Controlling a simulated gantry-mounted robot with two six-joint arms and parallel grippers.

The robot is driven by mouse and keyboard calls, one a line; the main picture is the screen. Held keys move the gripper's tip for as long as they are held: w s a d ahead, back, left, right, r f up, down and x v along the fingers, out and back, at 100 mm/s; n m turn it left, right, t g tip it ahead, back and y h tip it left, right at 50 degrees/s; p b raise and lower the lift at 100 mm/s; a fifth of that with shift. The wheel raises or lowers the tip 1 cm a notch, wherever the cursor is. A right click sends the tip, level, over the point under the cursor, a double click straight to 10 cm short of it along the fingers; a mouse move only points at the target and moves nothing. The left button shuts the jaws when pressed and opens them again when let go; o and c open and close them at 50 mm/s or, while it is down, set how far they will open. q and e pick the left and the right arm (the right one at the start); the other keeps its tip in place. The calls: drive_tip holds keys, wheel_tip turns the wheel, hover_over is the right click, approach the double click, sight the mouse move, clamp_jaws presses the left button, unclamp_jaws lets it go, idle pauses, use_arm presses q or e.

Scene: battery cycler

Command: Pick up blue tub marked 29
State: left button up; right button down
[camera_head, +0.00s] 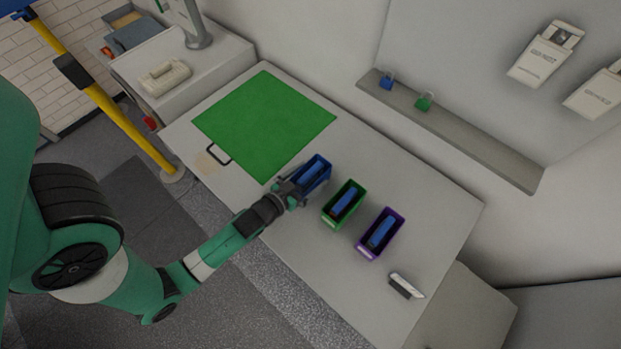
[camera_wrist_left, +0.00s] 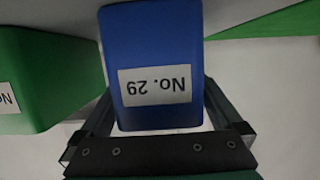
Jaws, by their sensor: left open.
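The blue tub (camera_head: 318,166) stands on the grey table beside the green mat. In the left wrist view its front wall (camera_wrist_left: 152,45) fills the upper middle, with a white label reading "No. 29" upside down. My left gripper (camera_head: 292,186) is at the tub's near end. In the left wrist view the fingers of my left gripper (camera_wrist_left: 158,120) are open, one on each side of the tub. Whether they touch its walls I cannot tell. My right gripper is not in view.
A green tub (camera_head: 334,219) and a purple tub (camera_head: 364,251) stand to the right, each holding a blue item. The green tub (camera_wrist_left: 45,80) is close beside the fingers. The green mat (camera_head: 262,120) is clear. A small stand (camera_head: 405,285) lies at the right.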

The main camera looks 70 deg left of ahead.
use_arm(q)
drive_tip(key=shift+w+a+f, duration=0.1)
drive_tip(key=shift+w+a, duration=0.05)
drive_tip(key=shift+w, duration=0.1)
clamp_jaws()
idle(0.3)
